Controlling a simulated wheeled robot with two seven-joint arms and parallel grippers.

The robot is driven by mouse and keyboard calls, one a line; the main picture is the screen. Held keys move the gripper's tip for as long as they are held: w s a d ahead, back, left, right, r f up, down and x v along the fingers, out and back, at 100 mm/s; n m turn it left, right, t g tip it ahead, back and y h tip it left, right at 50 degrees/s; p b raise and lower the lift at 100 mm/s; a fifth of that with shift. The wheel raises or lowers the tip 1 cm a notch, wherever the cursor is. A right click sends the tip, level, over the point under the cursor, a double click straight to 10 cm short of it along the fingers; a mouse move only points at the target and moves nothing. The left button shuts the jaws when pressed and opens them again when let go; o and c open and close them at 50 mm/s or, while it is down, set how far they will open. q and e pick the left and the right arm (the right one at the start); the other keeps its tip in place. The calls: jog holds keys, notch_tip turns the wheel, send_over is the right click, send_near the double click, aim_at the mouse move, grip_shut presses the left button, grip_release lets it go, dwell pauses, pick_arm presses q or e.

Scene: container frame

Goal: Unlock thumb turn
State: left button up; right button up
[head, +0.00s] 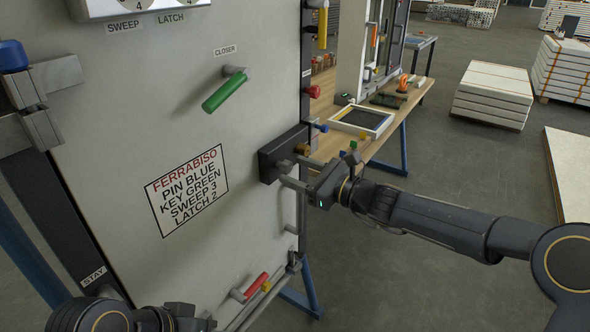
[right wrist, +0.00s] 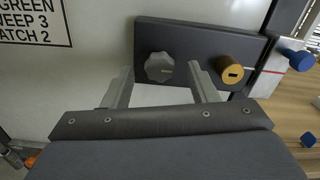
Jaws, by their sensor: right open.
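The thumb turn, a grey lobed knob (right wrist: 159,67), sits on a black lock case (right wrist: 205,38) on the door panel; in the head view I cannot make it out clearly near the fingers. My right gripper (head: 291,170) is at the lock case (head: 267,158). It is open, and its fingertips in the right wrist view (right wrist: 160,72) lie either side of the knob, with a gap visible at each side. A brass key cylinder (right wrist: 230,72) is just right of the right finger. My left gripper (head: 196,320) is partly cut off at the bottom edge; its fingers are unclear.
The light grey panel (head: 130,110) carries a green closer handle (head: 224,92), a printed sign (head: 187,190) and a red lever (head: 256,285) low down. A blue pin (right wrist: 294,57) sits right of the case. A wooden bench (head: 335,140) stands behind the panel's right edge.

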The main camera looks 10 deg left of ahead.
jog(key=shift+w+a, duration=0.2)
jog(key=shift+a, duration=0.4)
jog(key=c, duration=1)
jog(key=shift+f+n+b, duration=0.15)
jog(key=shift+n+b, duration=0.35)
jog(key=shift+b, duration=0.3)
jog(key=n+b, duration=0.8)
jog(key=b, duration=0.1)
jog(key=shift+f+n+b, duration=0.1)
jog(key=shift+n+b, duration=0.2)
jog(key=n+b, duration=0.3)
jog(key=n, duration=0.1)
jog(key=shift+b, duration=0.35)
jog(key=shift+n+b, duration=1.25)
jog(key=shift+n, duration=0.85)
jog(key=shift+r, duration=0.2)
